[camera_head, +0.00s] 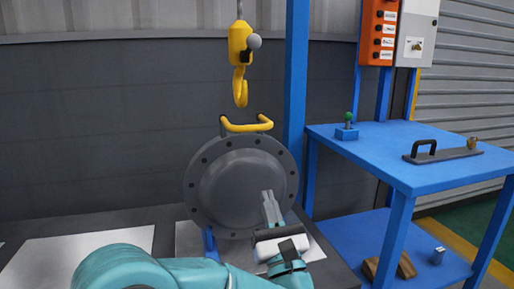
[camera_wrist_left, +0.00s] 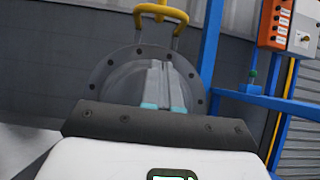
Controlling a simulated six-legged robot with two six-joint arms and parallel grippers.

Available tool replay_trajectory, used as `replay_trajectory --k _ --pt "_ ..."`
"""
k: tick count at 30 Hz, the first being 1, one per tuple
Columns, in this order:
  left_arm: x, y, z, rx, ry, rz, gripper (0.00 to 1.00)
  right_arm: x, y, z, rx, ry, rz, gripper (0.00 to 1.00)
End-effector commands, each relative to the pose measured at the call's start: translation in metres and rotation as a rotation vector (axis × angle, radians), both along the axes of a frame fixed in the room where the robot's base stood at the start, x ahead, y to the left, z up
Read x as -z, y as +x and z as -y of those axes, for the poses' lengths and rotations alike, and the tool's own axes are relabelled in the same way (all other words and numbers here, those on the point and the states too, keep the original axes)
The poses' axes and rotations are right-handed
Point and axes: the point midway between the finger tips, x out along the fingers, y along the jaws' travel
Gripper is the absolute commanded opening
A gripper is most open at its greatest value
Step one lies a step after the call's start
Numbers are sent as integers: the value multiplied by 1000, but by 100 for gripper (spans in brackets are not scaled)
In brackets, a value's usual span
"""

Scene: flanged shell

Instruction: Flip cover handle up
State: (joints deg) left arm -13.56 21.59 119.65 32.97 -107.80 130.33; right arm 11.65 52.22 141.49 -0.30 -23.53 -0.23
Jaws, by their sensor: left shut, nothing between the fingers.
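The grey round flanged cover (camera_head: 240,185) stands upright on the dark bench, with bolt holes around its rim. Its yellow handle (camera_head: 247,125) sticks up at the top of the rim, below the yellow hook (camera_head: 240,88). In the left wrist view the handle (camera_wrist_left: 160,14) shows above the cover (camera_wrist_left: 112,75). My left gripper (camera_head: 268,196) is shut and empty, in front of the lower right of the cover face; I cannot tell if it touches. Its closed fingers (camera_wrist_left: 157,66) point at the cover in the wrist view. My right gripper is not in view.
A blue table (camera_head: 400,165) stands at the right, with a black-handled plate (camera_head: 440,154) and a green-knobbed blue block (camera_head: 347,130). A blue post (camera_head: 296,80) rises just right of the cover. A light sheet (camera_head: 85,262) lies on the bench at left.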

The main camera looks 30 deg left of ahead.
Motion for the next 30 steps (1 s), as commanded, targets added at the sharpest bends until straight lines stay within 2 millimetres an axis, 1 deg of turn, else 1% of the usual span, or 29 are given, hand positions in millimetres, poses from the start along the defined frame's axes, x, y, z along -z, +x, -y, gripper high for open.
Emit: replay_trajectory --k 5,16,18,22,25,30 --pt "-14 12 -16 -6 -1 3 0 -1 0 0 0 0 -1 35" --pt "-57 55 -65 -6 1 4 0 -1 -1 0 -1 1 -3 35" --pt "-70 55 -64 -2 1 6 0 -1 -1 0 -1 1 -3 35" --pt "-85 57 -66 -1 -1 2 0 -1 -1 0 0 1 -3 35" --pt "-92 58 -67 -2 0 1 0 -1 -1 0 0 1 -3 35" --pt "-94 58 -67 -1 0 0 0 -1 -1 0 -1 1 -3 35"
